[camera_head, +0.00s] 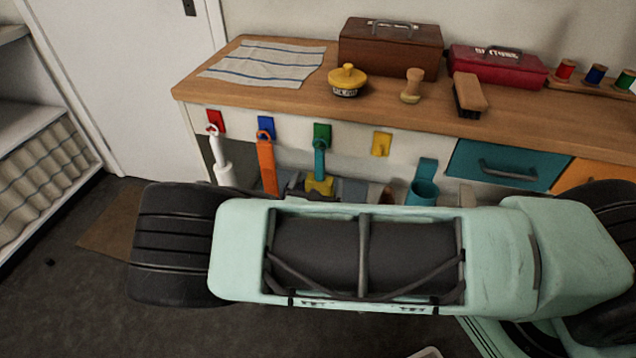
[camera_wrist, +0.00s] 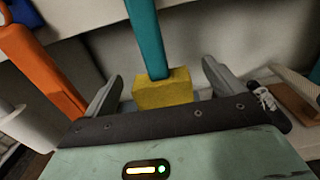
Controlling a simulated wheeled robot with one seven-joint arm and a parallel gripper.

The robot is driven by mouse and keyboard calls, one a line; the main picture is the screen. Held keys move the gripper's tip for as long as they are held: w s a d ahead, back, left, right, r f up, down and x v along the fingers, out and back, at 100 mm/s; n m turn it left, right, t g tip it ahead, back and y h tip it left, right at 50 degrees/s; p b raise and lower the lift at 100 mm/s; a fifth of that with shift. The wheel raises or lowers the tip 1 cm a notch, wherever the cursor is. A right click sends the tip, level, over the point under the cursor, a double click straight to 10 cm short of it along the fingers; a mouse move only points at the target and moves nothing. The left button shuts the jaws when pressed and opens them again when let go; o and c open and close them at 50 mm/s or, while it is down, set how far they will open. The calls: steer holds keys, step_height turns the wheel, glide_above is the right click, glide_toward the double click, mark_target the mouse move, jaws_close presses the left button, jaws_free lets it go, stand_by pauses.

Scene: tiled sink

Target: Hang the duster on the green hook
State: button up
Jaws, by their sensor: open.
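The duster, as it appears, has a teal handle with a ring at its top and a yellow block at its lower end (camera_head: 320,186). It hangs upright with its ring at the green hook (camera_head: 322,131) on the bench front. In the wrist view its yellow block (camera_wrist: 163,90) lies between the two grey fingers of my gripper (camera_wrist: 162,70), with gaps on both sides. My gripper is open and holds nothing. In the head view my arm hides most of the gripper. The ring and hook are outside the wrist view.
A white tool (camera_head: 220,160) hangs on the red hook and an orange tool (camera_head: 267,165) on the blue hook, close on the left. The yellow hook (camera_head: 381,144) is empty. Boxes and brushes stand on the wooden benchtop (camera_head: 290,95).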

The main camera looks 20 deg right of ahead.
steer(key=v, duration=1.7)
steer(key=shift+s, duration=0.15)
steer(key=shift+a, duration=0.1)
steer(key=s+d+r+m+g+p, duration=0.4)
steer(key=s+r+m+g, duration=0.4)
steer(key=r+m+g, duration=0.3)
steer(key=s+r+m+g+y+p, duration=0.1)
steer(key=s+r+m+y+p, duration=0.1)
steer(key=r, duration=0.5)
steer(key=s+a+r+m+g+y+p, duration=0.1)
steer(key=s+r+m+y+p, duration=0.1)
steer(key=r, duration=0.6)
steer(key=s+a+r+m+g+y+p, duration=0.1)
steer(key=s+r+m+y+p, duration=0.1)
steer(key=r+m+y, duration=0.4)
steer(key=shift+s+r+g+y+p, duration=0.35)
steer(key=shift+s+r+y, duration=0.3)
steer(key=shift+r, duration=0.35)
